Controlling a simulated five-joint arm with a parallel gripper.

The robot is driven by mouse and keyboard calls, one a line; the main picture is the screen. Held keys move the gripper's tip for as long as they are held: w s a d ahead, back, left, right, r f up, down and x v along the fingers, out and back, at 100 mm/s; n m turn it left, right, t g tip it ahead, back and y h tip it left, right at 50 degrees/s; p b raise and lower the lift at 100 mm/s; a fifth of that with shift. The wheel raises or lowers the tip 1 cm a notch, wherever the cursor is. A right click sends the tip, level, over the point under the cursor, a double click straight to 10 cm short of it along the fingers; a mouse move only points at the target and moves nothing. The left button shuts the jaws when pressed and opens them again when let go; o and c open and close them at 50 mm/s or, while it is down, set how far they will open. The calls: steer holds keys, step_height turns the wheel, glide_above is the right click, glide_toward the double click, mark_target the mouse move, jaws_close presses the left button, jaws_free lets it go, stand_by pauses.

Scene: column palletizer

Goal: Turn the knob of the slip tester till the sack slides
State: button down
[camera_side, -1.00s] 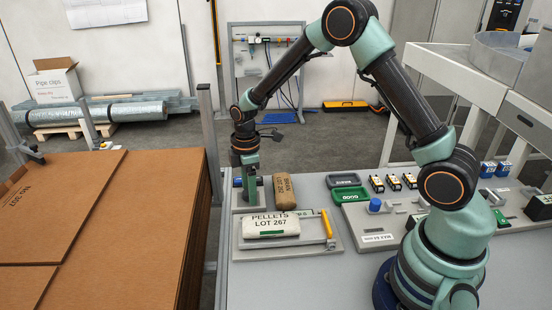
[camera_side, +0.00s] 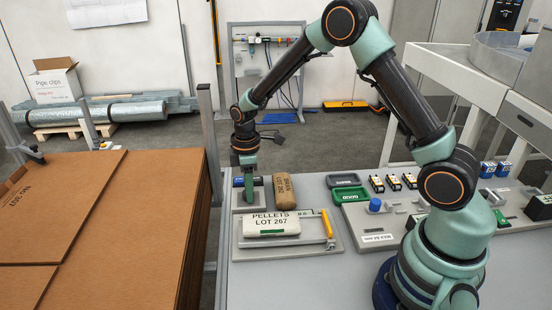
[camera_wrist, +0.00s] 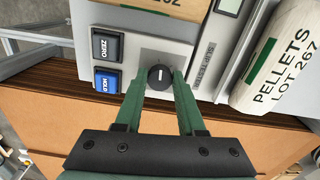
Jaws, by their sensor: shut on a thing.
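The slip tester's grey panel (camera_wrist: 125,20) shows in the wrist view with a round black knob (camera_wrist: 160,75) that has a white mark. My gripper (camera_wrist: 158,84) has its two green fingers on either side of this knob and is shut on it. In the side view my gripper (camera_side: 249,193) points down at the panel, and the knob is hidden there. A brown sack (camera_side: 286,190) lies just right of it. A white sack marked PELLETS LOT 267 (camera_side: 272,225) lies on the front plate; it also shows in the wrist view (camera_wrist: 280,65).
A black ZERO button (camera_wrist: 105,44) and a blue HOLD button (camera_wrist: 107,81) sit left of the knob. A yellow handle (camera_side: 327,223) stands right of the white sack. Brown cardboard sheets (camera_side: 95,220) are stacked at left.

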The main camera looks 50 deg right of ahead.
steer(key=m, duration=0.7)
steer(key=shift+s, duration=0.1)
steer(key=m, duration=0.6)
steer(key=shift+a+m, duration=0.15)
steer(key=shift+m, duration=0.25)
steer(key=c, duration=0.5)
jaws_free()
step_height(320, 180, up, 12)
steer(key=shift+r, duration=0.1)
stand_by(0.4)
